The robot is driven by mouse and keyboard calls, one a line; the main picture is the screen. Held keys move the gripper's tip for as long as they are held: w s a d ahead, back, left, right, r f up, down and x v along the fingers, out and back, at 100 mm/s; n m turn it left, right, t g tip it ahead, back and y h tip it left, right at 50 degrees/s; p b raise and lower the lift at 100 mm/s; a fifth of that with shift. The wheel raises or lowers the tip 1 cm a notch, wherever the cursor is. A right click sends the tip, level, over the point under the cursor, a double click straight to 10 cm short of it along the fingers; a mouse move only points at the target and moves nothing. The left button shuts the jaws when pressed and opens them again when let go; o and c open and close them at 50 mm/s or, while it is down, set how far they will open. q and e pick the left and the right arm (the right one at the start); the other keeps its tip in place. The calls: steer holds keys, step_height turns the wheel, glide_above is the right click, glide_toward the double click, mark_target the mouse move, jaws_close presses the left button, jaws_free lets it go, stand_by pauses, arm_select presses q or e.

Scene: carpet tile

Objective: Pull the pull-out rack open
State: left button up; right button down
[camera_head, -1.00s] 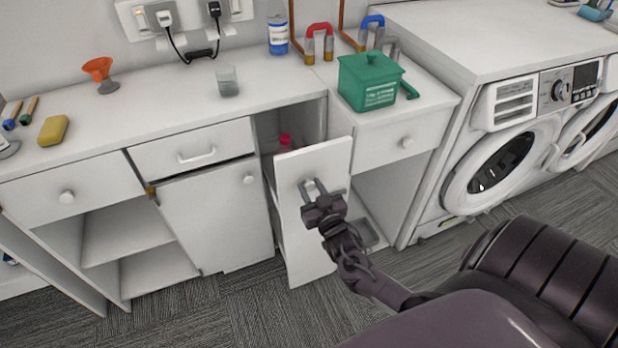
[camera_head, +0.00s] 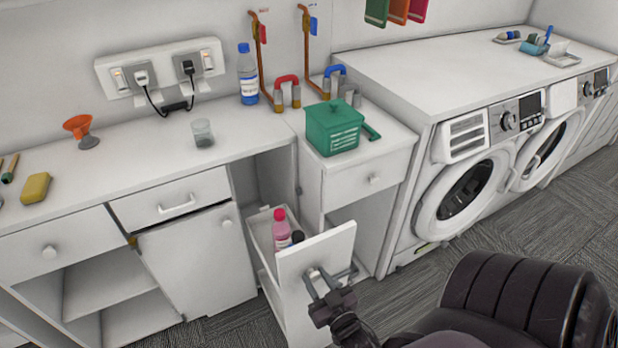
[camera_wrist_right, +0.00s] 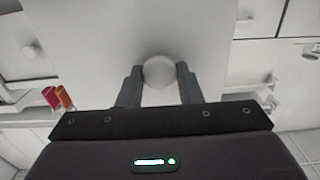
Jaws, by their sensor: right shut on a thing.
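The pull-out rack (camera_head: 322,248) is a narrow white unit standing out from the cabinet, with a flat front panel. A pink bottle (camera_head: 281,228) and a dark-capped bottle (camera_head: 297,237) show inside it behind the panel. My right gripper (camera_head: 320,281) is at the panel's front. In the right wrist view, its two fingers stand on either side of the round white knob (camera_wrist_right: 158,72), shut on it. In the head view the knob is largely hidden by the fingers. My left gripper is not in view.
A green box (camera_head: 333,128) sits on the counter above right of the rack. White washing machines (camera_head: 465,190) stand to the right. A closed cabinet door (camera_head: 190,262) is left of the rack. Grey carpet floor (camera_head: 440,262) lies in front.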

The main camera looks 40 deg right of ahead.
steer(key=shift+p+v, duration=0.3)
steer(key=shift+v, duration=1.05)
steer(key=c, duration=1.1)
jaws_free()
steer(key=shift+o, duration=0.2)
steer(key=shift+s+a+f, duration=0.1)
steer(key=shift+s, duration=0.4)
steer(key=b+v, duration=0.1)
steer(key=v, duration=0.5)
steer(key=shift+s+b, duration=0.3)
steer(key=shift+s, duration=0.1)
steer(key=shift+a, duration=0.1)
